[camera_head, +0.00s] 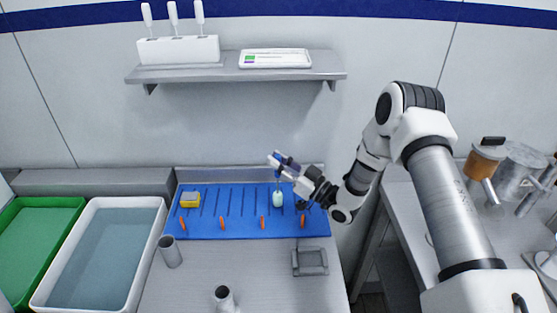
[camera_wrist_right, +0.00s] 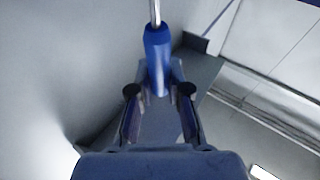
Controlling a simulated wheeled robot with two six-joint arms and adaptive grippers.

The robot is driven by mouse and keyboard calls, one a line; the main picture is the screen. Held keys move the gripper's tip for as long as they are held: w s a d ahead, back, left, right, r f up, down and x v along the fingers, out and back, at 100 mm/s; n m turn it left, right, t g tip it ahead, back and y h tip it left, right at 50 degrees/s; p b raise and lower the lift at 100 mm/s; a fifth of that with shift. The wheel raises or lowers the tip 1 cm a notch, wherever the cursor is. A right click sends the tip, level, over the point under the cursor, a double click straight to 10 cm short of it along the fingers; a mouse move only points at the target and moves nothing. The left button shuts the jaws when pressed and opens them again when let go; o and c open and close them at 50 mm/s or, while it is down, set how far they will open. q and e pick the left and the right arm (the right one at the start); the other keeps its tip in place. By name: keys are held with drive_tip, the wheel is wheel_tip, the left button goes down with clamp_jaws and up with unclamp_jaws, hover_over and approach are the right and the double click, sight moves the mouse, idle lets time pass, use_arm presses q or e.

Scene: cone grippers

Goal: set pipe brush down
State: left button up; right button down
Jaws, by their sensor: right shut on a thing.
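My right gripper (camera_head: 284,165) is above the back right part of a blue mat (camera_head: 240,228). It is shut on the blue handle of the pipe brush, which shows between the fingers in the right wrist view (camera_wrist_right: 157,55). A thin metal rod runs out of the handle there. In the head view the brush's pale mint head (camera_head: 278,199) hangs below the gripper, over the mat. I cannot tell whether it touches the mat. The fingers partly hide the handle in the head view. My left gripper is not in view.
The mat has dark slots and several orange pegs (camera_head: 263,223). A yellow sponge-like block (camera_head: 190,200) lies at its left. A water-filled white basin (camera_head: 155,208) is left. A shelf (camera_head: 225,72) hangs above.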

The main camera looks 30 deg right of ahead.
drive_tip(key=shift+f, duration=0.2)
drive_tip(key=c, duration=1.1)
unclamp_jaws()
drive_tip(key=shift+r, duration=0.25)
drive_tip(key=b+v, duration=0.1)
drive_tip(key=v, duration=1.1)
drive_tip(key=shift+b, duration=0.35)
